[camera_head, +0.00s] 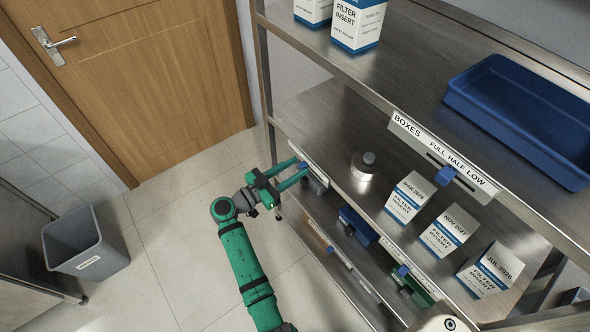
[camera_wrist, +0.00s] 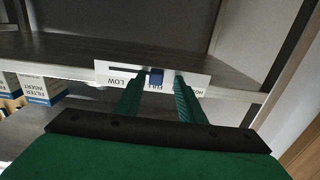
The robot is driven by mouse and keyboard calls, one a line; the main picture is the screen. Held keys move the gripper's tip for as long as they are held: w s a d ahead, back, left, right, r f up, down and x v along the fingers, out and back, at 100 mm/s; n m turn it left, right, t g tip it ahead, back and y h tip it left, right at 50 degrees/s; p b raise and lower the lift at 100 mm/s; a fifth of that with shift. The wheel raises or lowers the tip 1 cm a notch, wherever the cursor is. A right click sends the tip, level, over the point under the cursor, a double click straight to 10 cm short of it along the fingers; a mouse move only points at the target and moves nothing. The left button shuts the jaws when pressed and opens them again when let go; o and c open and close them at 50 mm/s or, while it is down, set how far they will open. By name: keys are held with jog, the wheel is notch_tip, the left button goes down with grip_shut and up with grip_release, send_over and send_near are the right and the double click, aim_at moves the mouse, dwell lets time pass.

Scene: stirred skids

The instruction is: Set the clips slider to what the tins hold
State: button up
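My gripper (camera_head: 295,170) reaches to a white label strip on the left end of the middle shelf edge. In the wrist view, the strip (camera_wrist: 104,72) is upside down, with "LOW" at its left; its name is partly hidden and I cannot read it as clips. Its blue slider (camera_wrist: 156,77) stands at the right of the visible dark slot. My open gripper (camera_wrist: 158,90) has its fingers apart around the slider; I cannot tell whether either touches it. A round metal tin (camera_head: 363,168) with a dark knob stands on the middle shelf; its contents do not show.
Several filter insert boxes (camera_head: 442,232) stand right of the tin. The boxes strip (camera_head: 410,127) with its blue slider (camera_head: 445,174) is on the upper shelf edge. A blue tray (camera_head: 520,115) lies above. Lower strips have sliders too. A grey bin (camera_head: 85,240) stands on the floor.

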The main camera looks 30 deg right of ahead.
jog(key=a, duration=1)
jog(key=shift+s+a, duration=0.4)
jog(key=shift+s, duration=0.05)
